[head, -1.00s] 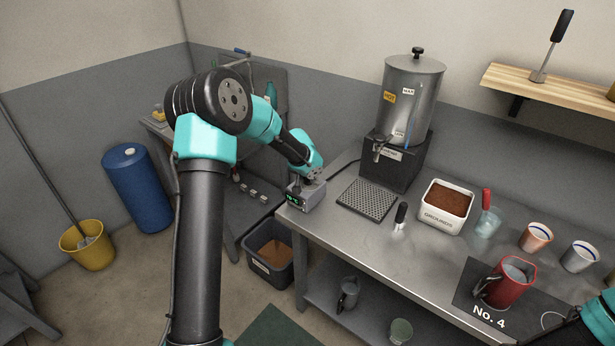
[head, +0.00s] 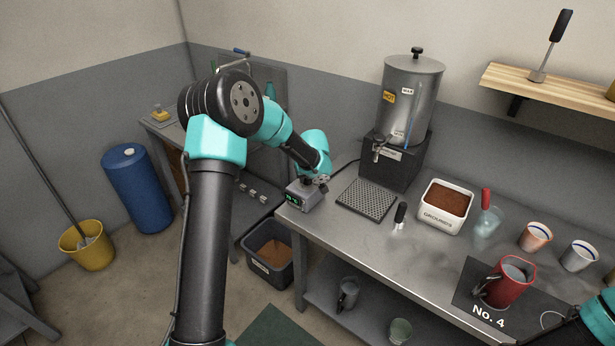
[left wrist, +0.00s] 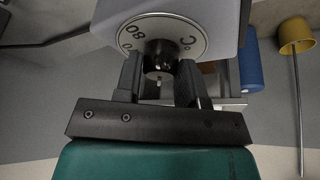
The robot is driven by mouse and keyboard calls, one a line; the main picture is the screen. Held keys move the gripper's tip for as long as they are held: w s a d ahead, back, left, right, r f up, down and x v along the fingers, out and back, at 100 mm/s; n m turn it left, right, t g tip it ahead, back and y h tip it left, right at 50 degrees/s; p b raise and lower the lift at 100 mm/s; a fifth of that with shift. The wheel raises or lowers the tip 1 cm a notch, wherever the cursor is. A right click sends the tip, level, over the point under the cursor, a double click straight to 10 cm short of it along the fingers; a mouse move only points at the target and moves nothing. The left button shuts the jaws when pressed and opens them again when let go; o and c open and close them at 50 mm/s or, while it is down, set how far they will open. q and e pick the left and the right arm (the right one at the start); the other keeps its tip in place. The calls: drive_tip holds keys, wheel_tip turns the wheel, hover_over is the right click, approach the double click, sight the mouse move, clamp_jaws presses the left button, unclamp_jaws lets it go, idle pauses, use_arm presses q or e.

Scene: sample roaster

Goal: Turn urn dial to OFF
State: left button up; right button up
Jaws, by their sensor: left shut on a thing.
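The dial (left wrist: 140,32) is a round white face marked with 80 and °C, with a dark knob (left wrist: 160,56) at its centre. It sits on a small grey control box (head: 300,200) with a green-lit display, at the table's left end. My left gripper (head: 318,182) is at the right side of this box. In the left wrist view my left gripper (left wrist: 160,76) is shut on the knob, one finger on each side. The knob's pointer and any OFF mark cannot be made out. The steel urn (head: 408,95) stands on a black base behind, to the right.
A drip grate (head: 367,199), a black-handled tool (head: 400,214), a white grounds bin (head: 444,212) and a red pitcher (head: 508,284) stand on the steel table. Part of my right arm shows at the lower right. A grey bin (head: 268,262) is on the floor below the table's left end.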

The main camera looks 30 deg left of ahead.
use_arm(q)
drive_tip(key=shift+n+g, duration=0.5)
drive_tip(key=shift+n, duration=1)
drive_tip(key=o, duration=0.9)
drive_tip(key=shift+y, duration=0.3)
drive_tip(key=v, duration=1.7)
drive_tip(key=shift+r, duration=0.2)
